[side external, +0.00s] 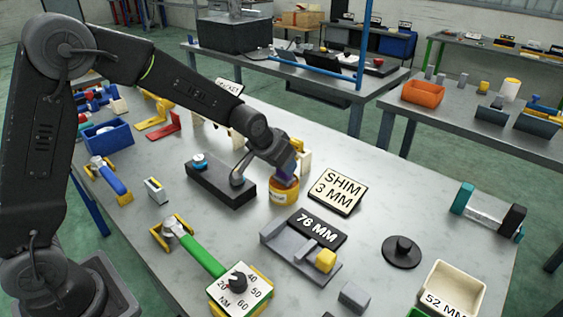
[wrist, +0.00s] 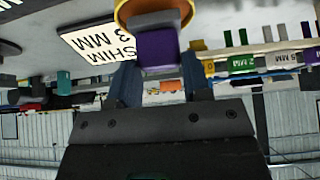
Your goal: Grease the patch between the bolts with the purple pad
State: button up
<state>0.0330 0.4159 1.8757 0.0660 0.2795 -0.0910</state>
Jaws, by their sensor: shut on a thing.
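My gripper (side external: 287,160) is shut on the purple pad (side external: 288,171), above a yellow-orange tub (side external: 283,196). In the wrist view the purple pad (wrist: 157,48) sits between the fingers of my gripper (wrist: 159,62). A dark block (side external: 222,186) with a blue-topped fitting (side external: 199,161) lies just left of the tub. I cannot clearly pick out the bolts or the patch between them.
A SHIM 3 MM sign (side external: 336,190) stands right of the tub. The 76 MM grey fixture (side external: 287,246) and green-handled torque wrench (side external: 204,256) lie in front. A black round knobbed piece (side external: 402,253) and cream tray (side external: 452,284) are at right. Bare tabletop lies between the pieces.

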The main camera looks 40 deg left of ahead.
jog(key=shift+f, duration=0.6)
dwell(1.3)
jog(key=shift+r, duration=0.1)
jog(key=shift+r, duration=3.5)
